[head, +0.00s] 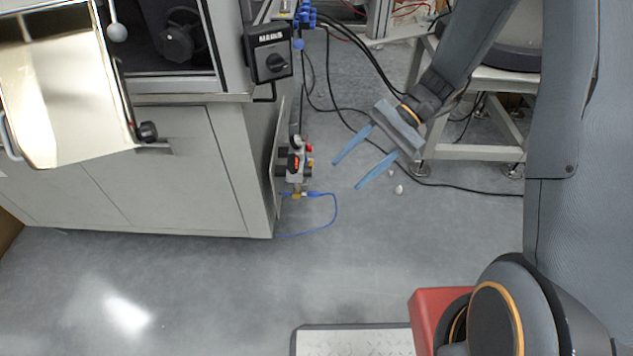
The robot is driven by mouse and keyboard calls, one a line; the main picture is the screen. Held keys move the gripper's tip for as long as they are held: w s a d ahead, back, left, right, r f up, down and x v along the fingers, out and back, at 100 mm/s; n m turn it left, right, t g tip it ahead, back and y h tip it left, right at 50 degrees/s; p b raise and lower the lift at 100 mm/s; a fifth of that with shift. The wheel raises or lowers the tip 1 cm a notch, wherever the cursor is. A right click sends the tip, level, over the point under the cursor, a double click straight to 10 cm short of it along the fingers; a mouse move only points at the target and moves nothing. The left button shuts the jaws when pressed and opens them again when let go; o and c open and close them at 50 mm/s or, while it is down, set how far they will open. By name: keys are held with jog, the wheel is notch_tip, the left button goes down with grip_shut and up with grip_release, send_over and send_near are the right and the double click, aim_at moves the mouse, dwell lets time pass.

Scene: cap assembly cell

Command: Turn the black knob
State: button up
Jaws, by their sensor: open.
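A black rotary knob (277,63) sits on the front of a black switch box (268,51). The box is fixed to the upper right corner of a grey machine cabinet (170,175). A smaller round black knob (148,131) is on the machine's front, near the metal panel. My gripper (347,175) is open and empty, with its two blue fingers pointing down and left. It is to the right of and below the switch box in the picture, clear of it. I cannot tell the depth between them.
A valve unit (295,163) with a blue hose loop (335,212) sticks out from the cabinet's right side. Black cables (372,52) run from the blue fittings at top. A shiny metal panel (70,85) hangs at upper left. A white-framed table (470,75) stands right.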

jog(key=w+a+f+m+t+y+b, duration=0.2)
jog(key=w+f+y+b, duration=0.3)
jog(key=w+f, duration=0.5)
jog(key=m+t+y+b, duration=0.3)
jog(key=t+y+b, duration=0.1)
jog(key=b, duration=0.4)
send_near(308, 172)
jog(key=w+a+b, duration=0.1)
jog(key=a, duration=0.6)
jog(key=shift+w+a+f, duration=0.3)
jog(key=shift+w+f, duration=0.05)
jog(key=shift+f, duration=0.05)
jog(key=c, duration=1)
jog(key=shift+m, duration=0.6)
jog(key=shift+c, duration=0.2)
jog(key=o, duration=1)
jog(key=shift+o, duration=0.2)
